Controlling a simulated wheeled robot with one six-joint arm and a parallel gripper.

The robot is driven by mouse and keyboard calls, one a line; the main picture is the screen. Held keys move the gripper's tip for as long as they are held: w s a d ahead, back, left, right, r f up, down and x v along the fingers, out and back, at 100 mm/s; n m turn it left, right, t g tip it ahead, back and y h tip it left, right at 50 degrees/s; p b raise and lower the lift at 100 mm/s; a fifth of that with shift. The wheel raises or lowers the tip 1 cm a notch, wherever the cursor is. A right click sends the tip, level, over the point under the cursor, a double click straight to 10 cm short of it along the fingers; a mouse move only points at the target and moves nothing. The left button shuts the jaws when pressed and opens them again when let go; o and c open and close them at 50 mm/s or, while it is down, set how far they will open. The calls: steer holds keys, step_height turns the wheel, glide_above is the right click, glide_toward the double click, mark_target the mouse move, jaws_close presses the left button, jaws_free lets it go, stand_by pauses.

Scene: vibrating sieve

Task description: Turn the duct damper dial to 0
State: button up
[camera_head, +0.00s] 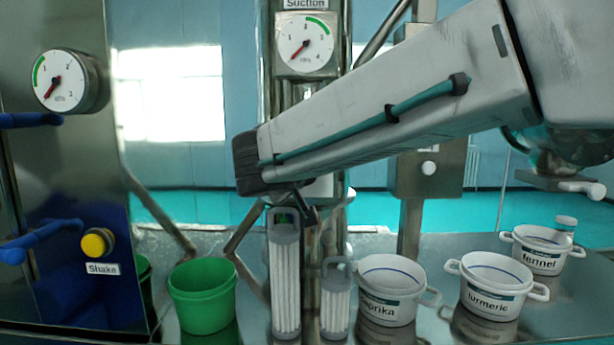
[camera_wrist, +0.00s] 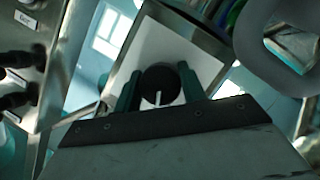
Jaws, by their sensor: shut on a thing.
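The duct damper dial (camera_wrist: 160,78) is a round black knob with a white pointer line, on a pale square plate (camera_wrist: 200,50). In the wrist view the pointer line points toward the bottom of the picture. My gripper (camera_wrist: 158,86) has its two dark green fingers on either side of the knob and is shut on it. The scale marks around the knob cannot be read. In the head view my arm covers the dial and the gripper fingers; only a bit of pale plate (camera_head: 322,187) shows beneath the arm.
A suction gauge (camera_head: 305,42) is above my arm and another gauge (camera_head: 62,80) is at left. A yellow Shake button (camera_head: 97,243) and blue handles are on the left panel. Below stand a green bucket (camera_head: 203,300), filter cartridges (camera_head: 285,280) and white tubs, including paprika (camera_head: 388,290).

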steer(key=o, duration=1)
steer(key=shift+v, duration=3.9)
